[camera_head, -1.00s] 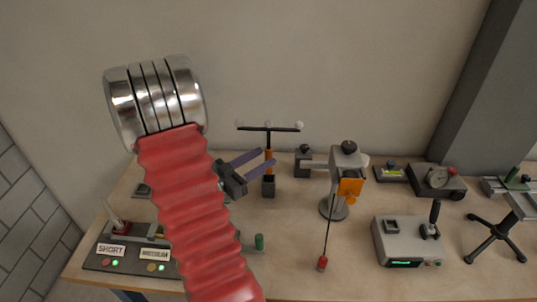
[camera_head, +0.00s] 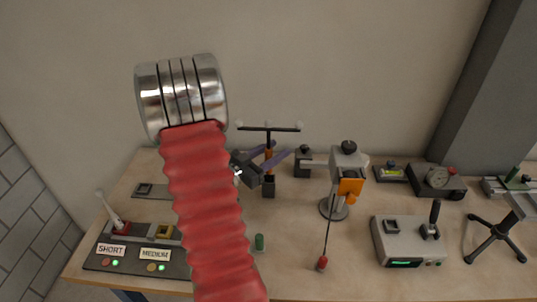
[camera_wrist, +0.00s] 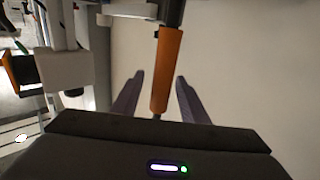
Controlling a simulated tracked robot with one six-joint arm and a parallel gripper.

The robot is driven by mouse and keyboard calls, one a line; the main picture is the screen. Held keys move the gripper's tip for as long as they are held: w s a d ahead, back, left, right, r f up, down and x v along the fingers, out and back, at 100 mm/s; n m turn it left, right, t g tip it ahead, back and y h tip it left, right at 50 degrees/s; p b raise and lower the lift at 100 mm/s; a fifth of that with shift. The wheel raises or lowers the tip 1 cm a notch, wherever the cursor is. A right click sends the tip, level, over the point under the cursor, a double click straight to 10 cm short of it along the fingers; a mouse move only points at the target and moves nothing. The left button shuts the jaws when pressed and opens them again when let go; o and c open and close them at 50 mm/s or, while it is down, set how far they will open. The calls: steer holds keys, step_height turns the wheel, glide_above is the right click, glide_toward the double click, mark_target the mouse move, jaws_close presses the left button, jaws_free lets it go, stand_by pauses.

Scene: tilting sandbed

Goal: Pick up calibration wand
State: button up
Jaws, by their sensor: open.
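The calibration wand (camera_head: 269,127) is a dark T-shaped bar with pale balls on top and an orange grip, upright in a dark base block (camera_head: 268,188) near the wall. My gripper (camera_head: 281,152) is open at the height of the orange grip, with its purple fingers on either side of it in the picture. In the wrist view the orange grip (camera_wrist: 166,70) lies between the two open fingers (camera_wrist: 156,98), apart from both, nearer the right one. Part of the grip is hidden behind the fingers in the head view.
A grey stand (camera_head: 345,160) with an orange tag and hanging red-tipped rod stands right of the wand. A grey control box (camera_head: 405,240) is at front right. A green peg (camera_head: 259,242) stands in front.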

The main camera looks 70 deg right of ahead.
steer(key=shift+x, duration=0.75)
steer(key=shift+c, duration=0.2)
jaws_close()
steer(key=shift+r, duration=0.2)
step_height(320, 180, up, 18)
stand_by(0.8)
steer(key=shift+f, duration=0.15)
stand_by(0.3)
